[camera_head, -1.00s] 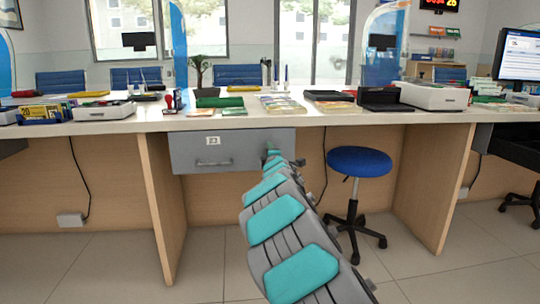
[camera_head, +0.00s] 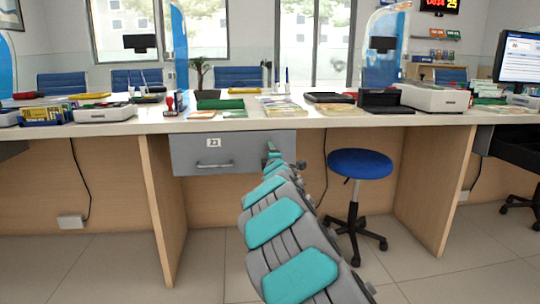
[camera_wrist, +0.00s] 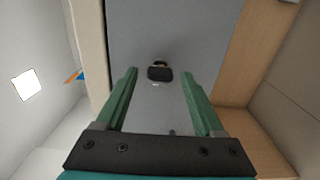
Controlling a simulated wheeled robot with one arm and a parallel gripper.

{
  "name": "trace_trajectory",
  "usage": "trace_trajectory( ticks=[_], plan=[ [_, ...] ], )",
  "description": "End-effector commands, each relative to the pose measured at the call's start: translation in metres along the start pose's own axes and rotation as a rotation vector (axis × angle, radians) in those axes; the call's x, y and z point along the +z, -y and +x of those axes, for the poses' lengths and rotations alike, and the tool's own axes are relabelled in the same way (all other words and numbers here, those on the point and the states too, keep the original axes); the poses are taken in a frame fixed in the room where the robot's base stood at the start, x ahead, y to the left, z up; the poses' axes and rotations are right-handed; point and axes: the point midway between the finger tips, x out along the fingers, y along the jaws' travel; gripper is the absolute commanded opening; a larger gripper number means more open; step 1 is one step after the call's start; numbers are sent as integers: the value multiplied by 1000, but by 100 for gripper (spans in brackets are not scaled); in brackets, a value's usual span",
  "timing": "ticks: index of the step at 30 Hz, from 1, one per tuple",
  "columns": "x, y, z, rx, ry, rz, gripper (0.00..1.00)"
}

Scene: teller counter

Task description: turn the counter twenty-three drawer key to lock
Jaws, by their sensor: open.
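The grey drawer (camera_head: 225,150) under the counter bears a "23" label (camera_head: 212,142) and a bar handle (camera_head: 214,164); it looks shut. My gripper (camera_head: 272,148) is at the right part of its front, and the arm hides much of that area. In the wrist view, the drawer front (camera_wrist: 180,30) fills the middle. My green fingers (camera_wrist: 159,80) are open, one on each side of the key head, with visible gaps. The key cannot be made out in the head view.
The cream countertop (camera_head: 360,119) runs above the drawer, with papers, a stamp (camera_head: 170,105) and devices on it. A wooden panel (camera_head: 162,205) stands left of the drawer. A blue stool (camera_head: 359,163) stands to the right, close to my arm.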

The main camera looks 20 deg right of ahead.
Motion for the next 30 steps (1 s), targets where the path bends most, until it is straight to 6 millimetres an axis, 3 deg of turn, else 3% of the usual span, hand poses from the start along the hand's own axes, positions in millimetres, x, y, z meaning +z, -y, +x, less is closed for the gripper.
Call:
trace_trajectory(
  ticks=[18,30],
  plan=[
    [-2,-1,-66,1,-2,-2,70],
    [0,0,-74,0,-1,-1,70]
  ],
)
